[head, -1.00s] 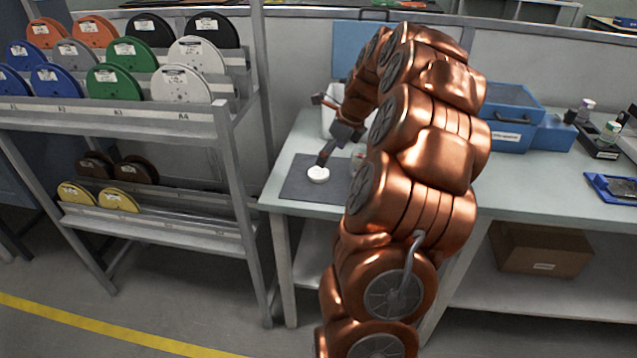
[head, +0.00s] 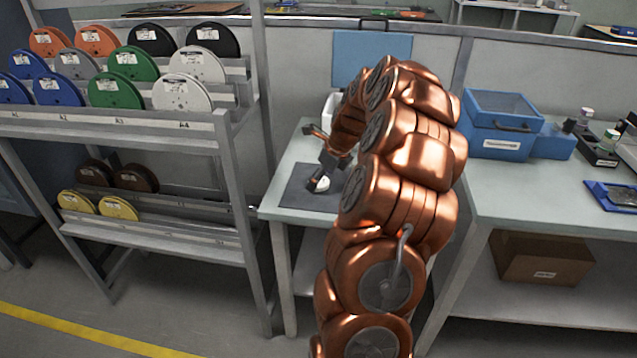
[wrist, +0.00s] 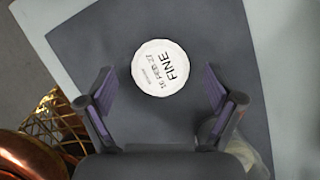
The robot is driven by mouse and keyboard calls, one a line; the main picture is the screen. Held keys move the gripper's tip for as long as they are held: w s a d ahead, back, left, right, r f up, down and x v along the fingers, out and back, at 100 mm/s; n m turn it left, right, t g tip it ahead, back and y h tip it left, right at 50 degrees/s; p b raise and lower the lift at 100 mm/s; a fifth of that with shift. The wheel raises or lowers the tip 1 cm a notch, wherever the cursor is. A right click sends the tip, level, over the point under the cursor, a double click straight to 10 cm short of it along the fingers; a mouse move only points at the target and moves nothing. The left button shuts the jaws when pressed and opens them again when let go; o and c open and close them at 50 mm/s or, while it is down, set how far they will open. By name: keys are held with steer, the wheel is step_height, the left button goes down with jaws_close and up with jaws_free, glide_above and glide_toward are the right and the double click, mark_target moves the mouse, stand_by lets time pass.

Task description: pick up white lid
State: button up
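The white lid (wrist: 160,68) is round, with dark print reading "FINE" on its top. It lies on a dark grey mat (wrist: 215,30) on the bench.
A clear, part-hidden object (wrist: 222,128) sits near the right finger, and a gold mesh item (wrist: 58,125) is at left. A blue case (head: 502,125) stands on the bench at right. A shelf of reels (head: 120,120) is at left.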

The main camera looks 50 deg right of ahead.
steer(key=c, duration=0.8)
steer(key=shift+r, duration=0.15)
